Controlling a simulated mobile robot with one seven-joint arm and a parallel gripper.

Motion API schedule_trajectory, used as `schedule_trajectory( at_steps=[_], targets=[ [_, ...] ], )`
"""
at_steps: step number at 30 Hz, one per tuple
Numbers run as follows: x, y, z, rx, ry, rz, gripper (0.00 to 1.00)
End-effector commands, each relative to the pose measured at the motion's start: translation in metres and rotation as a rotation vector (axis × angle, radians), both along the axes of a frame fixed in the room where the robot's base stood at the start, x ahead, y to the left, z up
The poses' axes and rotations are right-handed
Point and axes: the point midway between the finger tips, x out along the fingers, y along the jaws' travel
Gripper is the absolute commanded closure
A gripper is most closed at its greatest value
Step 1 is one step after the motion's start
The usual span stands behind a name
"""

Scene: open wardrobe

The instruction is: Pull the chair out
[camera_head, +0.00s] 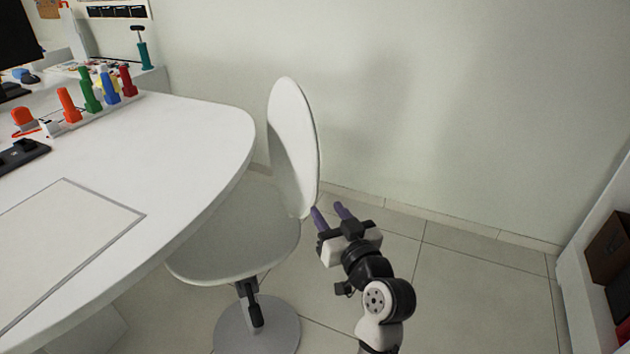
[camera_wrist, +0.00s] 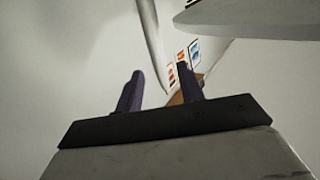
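The white chair (camera_head: 235,232) stands at the rounded end of the white desk, with part of its seat under the desktop. Its oval backrest (camera_head: 292,140) is upright on the right side of the seat. My gripper (camera_head: 329,210) has two purple fingers spread apart, close to the lower right edge of the backrest. In the wrist view my gripper (camera_wrist: 160,80) is open, and a thin pale edge, apparently the backrest (camera_wrist: 150,35), shows ahead between the fingers. Nothing is held. Whether a finger touches the backrest is unclear.
The white desk (camera_head: 190,125) fills the left side, with several coloured bottle-like items and a flat panel (camera_head: 65,245) on it. A wall is behind the chair. An open shelf unit (camera_head: 590,265) stands at the right edge. Tiled floor (camera_head: 480,290) is clear between.

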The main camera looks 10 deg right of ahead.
Motion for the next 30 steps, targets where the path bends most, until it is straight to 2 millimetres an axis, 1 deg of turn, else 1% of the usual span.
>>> schedule_trajectory(
  at_steps=[1, 3, 5, 7, 11, 18, 21, 25, 30],
  targets=[
    [-0.003, -0.006, -0.005, 0.004, 0.011, -0.006, 0.62],
    [-0.004, -0.009, -0.007, 0.006, 0.019, -0.005, 0.62],
    [0.0, -0.009, -0.007, 0.007, 0.021, -0.005, 0.62],
    [0.008, -0.007, -0.006, 0.006, 0.019, -0.004, 0.62],
    [0.032, -0.001, -0.005, 0.006, 0.02, -0.003, 0.62],
    [0.083, 0.01, -0.004, 0.006, 0.019, -0.004, 0.62],
    [0.101, 0.014, -0.005, 0.005, 0.02, -0.004, 0.62],
    [0.118, 0.017, -0.005, 0.006, 0.018, -0.005, 0.62],
    [0.128, 0.019, -0.007, 0.005, 0.018, -0.006, 0.62]
  ],
)
